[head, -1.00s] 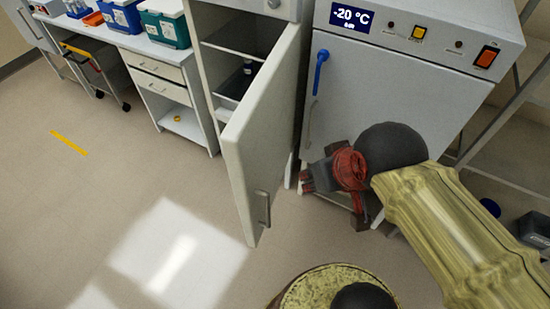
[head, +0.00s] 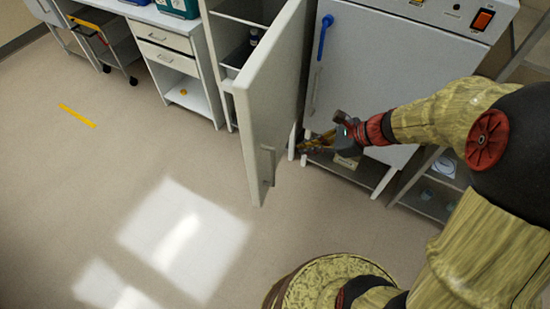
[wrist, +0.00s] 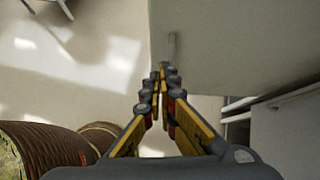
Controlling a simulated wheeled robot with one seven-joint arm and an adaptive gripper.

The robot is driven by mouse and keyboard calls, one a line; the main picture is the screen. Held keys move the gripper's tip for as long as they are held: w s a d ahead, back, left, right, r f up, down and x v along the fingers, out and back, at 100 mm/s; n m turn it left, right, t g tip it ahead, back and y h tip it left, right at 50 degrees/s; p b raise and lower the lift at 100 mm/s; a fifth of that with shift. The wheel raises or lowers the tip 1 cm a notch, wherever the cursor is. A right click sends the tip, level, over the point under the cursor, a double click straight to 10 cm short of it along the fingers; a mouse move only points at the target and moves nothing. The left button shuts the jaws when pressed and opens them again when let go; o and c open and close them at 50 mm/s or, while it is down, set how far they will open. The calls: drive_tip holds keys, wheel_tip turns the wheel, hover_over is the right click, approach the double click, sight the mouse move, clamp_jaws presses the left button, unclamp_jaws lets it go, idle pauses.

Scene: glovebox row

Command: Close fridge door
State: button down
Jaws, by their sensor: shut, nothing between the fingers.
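The fridge door (head: 283,95) stands wide open, swung out toward me from the white fridge at centre top. Its bar handle (head: 268,165) is on the outer face near the free edge. Shelves and a small dark bottle (head: 253,37) show inside the fridge. My gripper (head: 305,146) is shut and empty, low on the right of the door, on its outer-face side. In the wrist view the closed fingertips (wrist: 161,68) lie near the edge of a pale panel (wrist: 220,50), apparently the door. I cannot tell whether they touch it.
A white drawer cabinet (head: 170,60) and a cart (head: 110,45) stand left. The floor at left and in front is clear.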

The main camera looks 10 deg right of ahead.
drive_tip(key=m, duration=0.1)
drive_tip(key=b, duration=0.5)
approach(258, 153)
drive_tip(key=f, duration=0.1)
drive_tip(key=w+a+f, duration=0.1)
drive_tip(key=a+f, duration=0.1)
drive_tip(key=f, duration=0.1)
drive_tip(key=shift+w+a+f, duration=0.1)
drive_tip(key=shift+w+a, duration=0.05)
drive_tip(key=shift+w, duration=0.15)
drive_tip(key=shift+w+a, duration=0.2)
drive_tip(key=shift+a, duration=0.15)
